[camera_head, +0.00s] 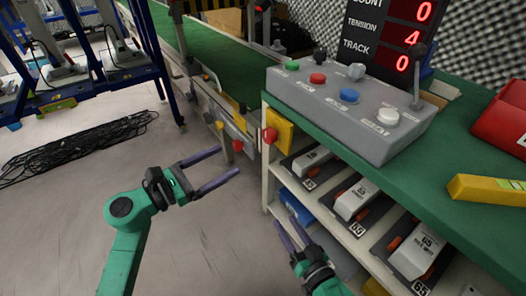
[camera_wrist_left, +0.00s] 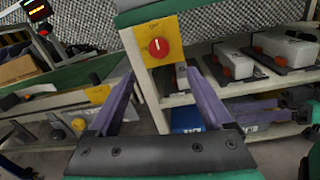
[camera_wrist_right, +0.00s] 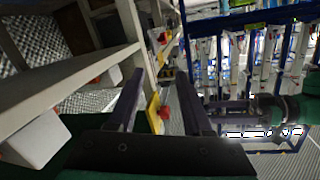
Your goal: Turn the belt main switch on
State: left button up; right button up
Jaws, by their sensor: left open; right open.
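The belt main switch is a red rotary knob (camera_head: 270,135) on a yellow plate (camera_head: 281,130) at the bench's left end. In the left wrist view the red knob (camera_wrist_left: 158,47) faces me, with a pale pointer mark standing about upright; the plate's lettering is too small to read. It also shows in the right wrist view (camera_wrist_right: 166,113). My left gripper (camera_head: 229,161) is open and empty, to the left of the knob and apart from it, fingers pointing towards it. My right gripper (camera_head: 286,221) is open and empty, lower down in front of the shelf.
A grey control box (camera_head: 350,115) with coloured buttons stands on the green bench top (camera_head: 456,140), below a red digit display (camera_head: 395,35). Shelves hold several grey devices (camera_head: 357,199). The conveyor (camera_head: 215,55) runs behind. A black cable heap (camera_head: 75,145) lies on the floor at left.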

pick_arm(q)
send_near(266, 138)
jog(key=x, duration=0.3)
jog(key=b+x, duration=0.1)
jog(key=x, duration=0.5)
jog(key=shift+b, duration=0.35)
jog(key=shift+w+d, duration=0.15)
jog(key=shift+d, duration=0.05)
grip_shut()
pick_arm(e)
jog(key=w+d+r+t, duration=0.1)
jog(key=w+r+t, duration=0.2)
jog(key=r, duration=0.6)
jog(key=w+r+n+t+y, duration=0.1)
jog(key=w+r+t, duration=0.2)
jog(key=r, duration=0.6)
jog(key=shift+w+d+r, duration=0.15)
jog(key=shift+d+r, duration=0.2)
